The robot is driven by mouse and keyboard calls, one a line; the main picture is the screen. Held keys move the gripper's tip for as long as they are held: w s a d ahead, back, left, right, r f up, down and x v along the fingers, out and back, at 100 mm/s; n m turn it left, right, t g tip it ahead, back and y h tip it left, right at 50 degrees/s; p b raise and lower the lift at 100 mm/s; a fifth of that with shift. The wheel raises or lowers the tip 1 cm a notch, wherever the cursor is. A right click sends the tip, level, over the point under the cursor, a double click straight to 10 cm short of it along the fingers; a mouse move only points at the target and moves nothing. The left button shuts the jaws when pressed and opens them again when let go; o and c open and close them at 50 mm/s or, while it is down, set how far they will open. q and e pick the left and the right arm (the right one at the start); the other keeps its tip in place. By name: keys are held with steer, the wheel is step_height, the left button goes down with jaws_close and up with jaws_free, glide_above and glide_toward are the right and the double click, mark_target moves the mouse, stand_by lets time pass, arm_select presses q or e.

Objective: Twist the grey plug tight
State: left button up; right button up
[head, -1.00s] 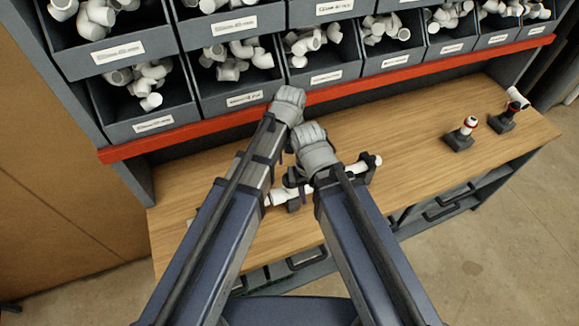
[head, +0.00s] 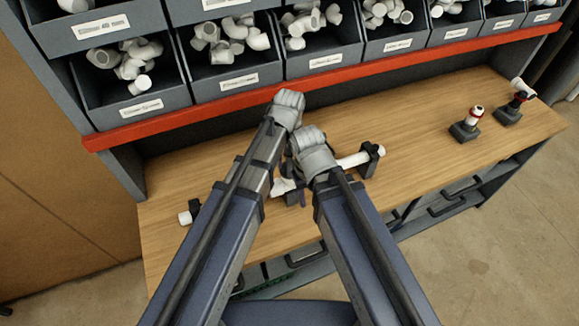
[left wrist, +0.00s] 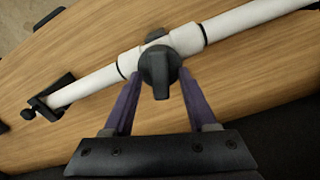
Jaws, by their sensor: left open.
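The grey plug (left wrist: 158,68) is a dark knob on the white tee fitting (left wrist: 190,40) in the middle of a white pipe (left wrist: 95,87). In the left wrist view my left gripper (left wrist: 159,77) is open, its purple fingers on either side of the plug, with a gap visible at each side. In the head view the plug is hidden by my arms; the pipe (head: 352,160) shows to their right. My right arm comes in from the right, and its jaws are hidden behind its wrist.
Dark holders (head: 370,160) support the pipe on the wooden bench (head: 420,150). Bins of white fittings (head: 225,60) rise behind a red rail (head: 210,108). The bench between pipe and stands is clear.

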arm_select(q)
steer(key=shift+f, duration=0.2)
jaws_close()
stand_by(0.4)
